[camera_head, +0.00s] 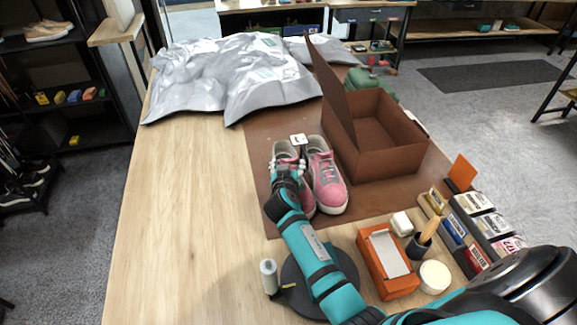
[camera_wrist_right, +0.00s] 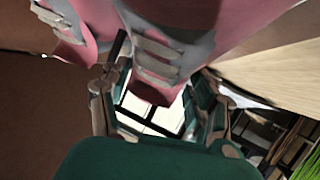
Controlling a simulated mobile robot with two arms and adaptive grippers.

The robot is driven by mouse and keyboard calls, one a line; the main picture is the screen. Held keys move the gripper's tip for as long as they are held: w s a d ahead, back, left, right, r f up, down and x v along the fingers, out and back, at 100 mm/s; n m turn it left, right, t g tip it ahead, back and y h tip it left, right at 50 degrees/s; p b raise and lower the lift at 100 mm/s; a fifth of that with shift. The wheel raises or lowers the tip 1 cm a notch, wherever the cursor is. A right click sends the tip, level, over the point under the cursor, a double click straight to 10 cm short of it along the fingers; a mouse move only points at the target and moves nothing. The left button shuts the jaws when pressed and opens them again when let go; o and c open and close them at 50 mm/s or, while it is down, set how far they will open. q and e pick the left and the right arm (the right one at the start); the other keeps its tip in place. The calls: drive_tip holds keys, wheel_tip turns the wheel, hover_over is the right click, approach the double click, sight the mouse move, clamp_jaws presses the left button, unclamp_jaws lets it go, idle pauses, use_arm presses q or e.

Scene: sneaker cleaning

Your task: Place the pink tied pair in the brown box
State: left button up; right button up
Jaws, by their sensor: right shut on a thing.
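The pink and grey tied pair of sneakers (camera_head: 327,180) is over the brown mat (camera_head: 262,135), toes toward me, with a white tag (camera_head: 298,139) at the heels. I cannot tell whether the soles touch the mat. My right gripper (camera_head: 287,170) is shut on the left-hand shoe of the pair, partly hiding it. In the right wrist view the pink upper and grey straps (camera_wrist_right: 155,62) lie between the fingers (camera_wrist_right: 155,108). The brown box (camera_head: 400,145) stands just right of and behind the pair. Its lid (camera_head: 332,92) stands open on the left, and its visible inside looks empty. My left gripper is out of view.
Crumpled silver bags (camera_head: 225,75) cover the table's far end. An orange box (camera_head: 388,270), a brush in a cup (camera_head: 420,245), a round white tin (camera_head: 435,275) and small cartons (camera_head: 475,202) crowd the near right. The table's left side is clear.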

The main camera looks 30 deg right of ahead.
drive_tip(key=shift+r, duration=0.15)
drive_tip(key=o, duration=1.3)
drive_tip(key=shift+f, duration=0.2)
drive_tip(key=o, duration=0.4)
drive_tip(key=shift+r, duration=0.1)
